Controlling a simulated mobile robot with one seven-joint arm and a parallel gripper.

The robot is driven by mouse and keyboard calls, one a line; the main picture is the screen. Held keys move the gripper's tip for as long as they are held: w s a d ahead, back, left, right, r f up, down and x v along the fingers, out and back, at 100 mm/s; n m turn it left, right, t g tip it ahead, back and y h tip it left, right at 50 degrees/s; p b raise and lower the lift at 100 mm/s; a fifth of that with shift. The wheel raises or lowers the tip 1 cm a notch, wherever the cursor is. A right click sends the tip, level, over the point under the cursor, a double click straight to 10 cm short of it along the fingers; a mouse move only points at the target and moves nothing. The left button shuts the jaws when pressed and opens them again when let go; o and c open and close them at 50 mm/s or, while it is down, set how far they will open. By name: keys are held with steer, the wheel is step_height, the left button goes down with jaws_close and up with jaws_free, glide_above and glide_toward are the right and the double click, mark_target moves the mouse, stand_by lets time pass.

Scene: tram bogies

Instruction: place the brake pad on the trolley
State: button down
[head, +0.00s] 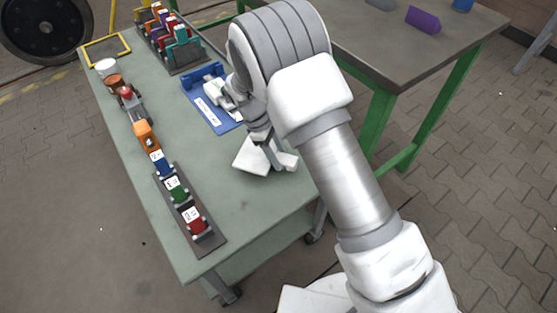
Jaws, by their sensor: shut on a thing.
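The trolley (250,200) is a grey-green table on castors, in the middle of the head view. My gripper (267,157) is over its right part, near the right edge, pointing down. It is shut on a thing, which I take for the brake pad. Pale angular pieces show at the gripper's end, and I cannot tell clearly which are fingers and which are pad. My wrist and arm hide part of this spot. I cannot tell whether the held thing touches the trolley top.
A blue tray (231,125) with pale pieces lies behind my gripper. A rack with coloured blocks (197,222) and small items line the left edge. A rack of coloured holders (172,42) stands at the back. A green-legged bench (405,58) is at right.

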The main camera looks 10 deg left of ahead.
steer(key=shift+f, duration=0.6)
steer(key=shift+f, duration=0.1)
steer(key=shift+c, duration=1.6)
jaws_free()
steer(key=p+v, duration=0.4)
steer(key=v, duration=0.8)
